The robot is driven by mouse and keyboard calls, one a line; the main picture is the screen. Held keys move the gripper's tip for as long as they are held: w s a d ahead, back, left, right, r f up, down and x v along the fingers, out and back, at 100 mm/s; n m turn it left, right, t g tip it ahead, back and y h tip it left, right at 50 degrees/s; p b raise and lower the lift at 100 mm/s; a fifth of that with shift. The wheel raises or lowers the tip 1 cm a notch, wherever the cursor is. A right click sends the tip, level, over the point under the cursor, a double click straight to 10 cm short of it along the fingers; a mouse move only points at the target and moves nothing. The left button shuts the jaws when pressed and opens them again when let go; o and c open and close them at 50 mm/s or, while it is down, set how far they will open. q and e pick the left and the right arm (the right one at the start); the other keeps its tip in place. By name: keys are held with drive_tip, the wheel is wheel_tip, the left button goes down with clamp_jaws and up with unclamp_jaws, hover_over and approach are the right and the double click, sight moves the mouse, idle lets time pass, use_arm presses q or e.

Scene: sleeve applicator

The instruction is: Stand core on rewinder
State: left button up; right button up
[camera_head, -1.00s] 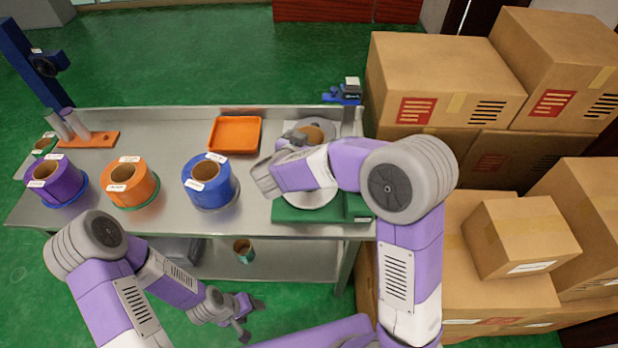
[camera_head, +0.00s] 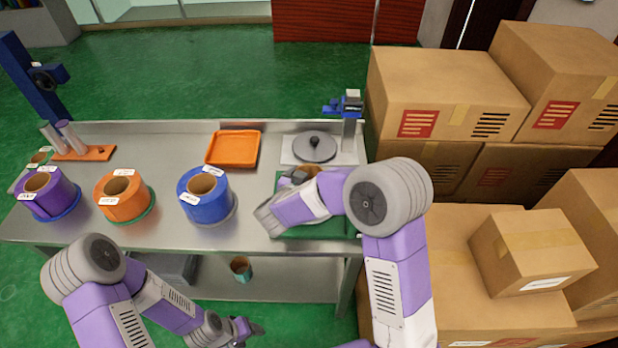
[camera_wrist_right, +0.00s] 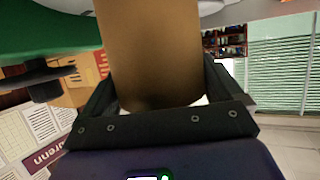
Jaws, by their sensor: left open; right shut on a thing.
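My right gripper (camera_head: 290,178) is shut on a brown cardboard core (camera_head: 303,172), largely hidden by my arm in the head view. The core (camera_wrist_right: 153,50) stands between both fingers in the right wrist view. Behind it on the bench is a round grey plate (camera_head: 316,150) with a dark central knob, bare and apart from the core. A green base (camera_head: 308,228) lies under my right arm and is mostly covered. I cannot tell for sure which of these is the rewinder. My left gripper (camera_head: 247,330) is open and empty, low in front of the bench.
Purple (camera_head: 57,190), orange (camera_head: 135,199) and blue (camera_head: 222,203) rolls stand along the bench (camera_head: 160,235). An orange tray (camera_head: 233,149) lies behind the blue one. Cartons (camera_head: 440,95) crowd the right side.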

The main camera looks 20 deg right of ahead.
drive_tip(key=shift+f, duration=0.2)
drive_tip(key=o, duration=0.7)
drive_tip(key=shift+o, duration=0.2)
drive_tip(key=shift+s+a+r, duration=0.2)
drive_tip(key=shift+r, duration=0.2)
drive_tip(key=p+v, duration=0.2)
drive_tip(key=v, duration=0.9)
drive_tip(key=shift+p, duration=0.4)
drive_tip(key=shift+s+a, duration=0.1)
drive_tip(key=shift+s, duration=0.05)
